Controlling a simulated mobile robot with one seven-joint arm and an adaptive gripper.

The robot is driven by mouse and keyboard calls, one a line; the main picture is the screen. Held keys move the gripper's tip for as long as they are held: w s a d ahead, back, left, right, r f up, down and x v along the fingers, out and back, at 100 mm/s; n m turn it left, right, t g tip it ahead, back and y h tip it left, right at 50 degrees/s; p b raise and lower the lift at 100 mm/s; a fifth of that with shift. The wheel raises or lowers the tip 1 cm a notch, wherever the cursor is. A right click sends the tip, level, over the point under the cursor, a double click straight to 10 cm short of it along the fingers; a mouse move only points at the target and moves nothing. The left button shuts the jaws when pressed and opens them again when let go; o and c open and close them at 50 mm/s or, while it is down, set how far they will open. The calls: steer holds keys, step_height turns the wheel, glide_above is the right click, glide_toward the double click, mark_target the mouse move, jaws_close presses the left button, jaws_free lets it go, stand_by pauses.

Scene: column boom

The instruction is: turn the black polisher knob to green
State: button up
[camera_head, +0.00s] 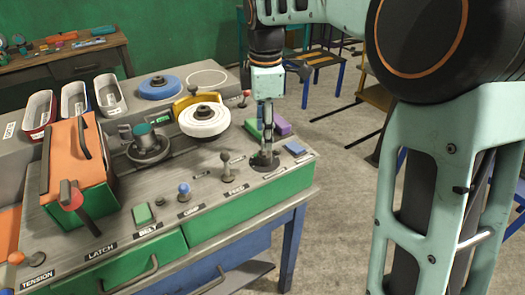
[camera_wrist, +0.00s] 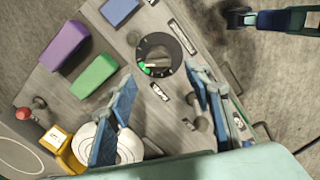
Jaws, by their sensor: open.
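The black polisher knob sits on a dark round dial (camera_wrist: 170,48) on the bench top, with a green patch (camera_wrist: 146,69) on its lower left side. A pale bar lies across the knob, close to the green patch; which end points is too small to tell. In the head view the dial (camera_head: 262,166) is at the bench's right end, partly hidden by my gripper. My gripper (camera_head: 267,143) points down above the dial. In the wrist view its two blue fingers (camera_wrist: 163,78) are apart and nothing is between them; the dial shows just beyond the fingertips.
A green block (camera_head: 253,128) and a purple block (camera_head: 275,124) lie behind the dial; a blue block (camera_head: 294,147) lies to its right. A lever (camera_head: 226,163) and a white polishing wheel (camera_head: 204,120) stand to its left. An orange box (camera_head: 78,165) stands farther left.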

mark_target(264, 153)
steer(key=f, duration=0.7)
steer(key=shift+w+a+f, duration=0.1)
steer(key=shift+w+f, duration=0.15)
steer(key=shift+f, duration=0.05)
steer(key=shift+c, duration=0.4)
steer(key=c, duration=1.1)
